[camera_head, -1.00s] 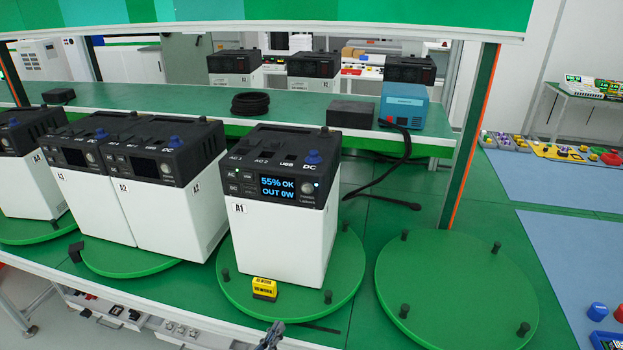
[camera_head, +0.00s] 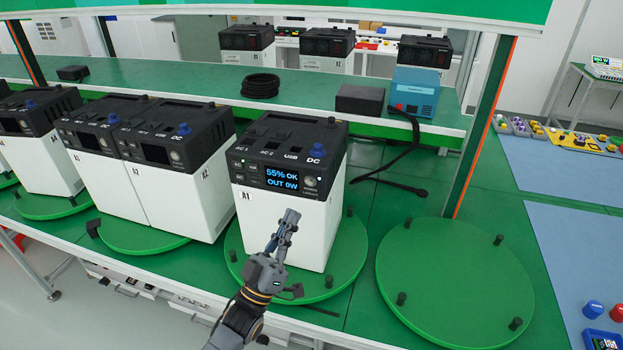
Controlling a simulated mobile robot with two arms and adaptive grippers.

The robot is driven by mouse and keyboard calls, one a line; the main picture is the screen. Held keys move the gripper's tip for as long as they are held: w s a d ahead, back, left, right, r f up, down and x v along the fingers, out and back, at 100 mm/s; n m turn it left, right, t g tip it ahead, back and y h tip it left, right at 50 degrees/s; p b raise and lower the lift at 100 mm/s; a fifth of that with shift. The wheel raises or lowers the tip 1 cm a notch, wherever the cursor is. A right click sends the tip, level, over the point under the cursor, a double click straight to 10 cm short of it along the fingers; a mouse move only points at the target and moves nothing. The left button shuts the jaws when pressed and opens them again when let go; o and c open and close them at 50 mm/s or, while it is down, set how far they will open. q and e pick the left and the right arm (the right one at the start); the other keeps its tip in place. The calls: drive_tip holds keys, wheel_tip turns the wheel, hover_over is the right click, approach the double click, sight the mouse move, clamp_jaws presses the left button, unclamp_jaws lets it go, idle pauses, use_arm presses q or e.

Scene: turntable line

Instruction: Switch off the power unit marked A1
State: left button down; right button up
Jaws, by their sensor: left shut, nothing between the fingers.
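The power unit marked A1 (camera_head: 310,222) stands upright on a green turntable (camera_head: 350,262). It has a white body and a black top. Its screen (camera_head: 282,178) is lit and reads "55% OK, OUT 0W". Buttons sit on both sides of the screen, with a small light at the upper right one. My left gripper (camera_head: 291,217) is shut and empty. It is in front of the unit's white face, below the screen, with fingertips pointing up. I cannot tell whether it touches the face. My right gripper is not in view.
Units A2 (camera_head: 190,195) and A3 (camera_head: 100,180) stand to the left with dark screens. An empty turntable (camera_head: 455,270) is at the right. A raised shelf behind holds a blue box (camera_head: 413,95), a black box (camera_head: 360,100) and a coiled cable (camera_head: 260,86).

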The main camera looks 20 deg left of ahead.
sight(310, 182)
use_arm(q)
drive_tip(key=w+b, duration=0.4)
drive_tip(key=w, duration=0.5)
drive_tip(key=shift+b, duration=0.4)
drive_tip(key=shift+d, duration=0.1)
idle(1.2)
drive_tip(key=shift+w+b, duration=0.4)
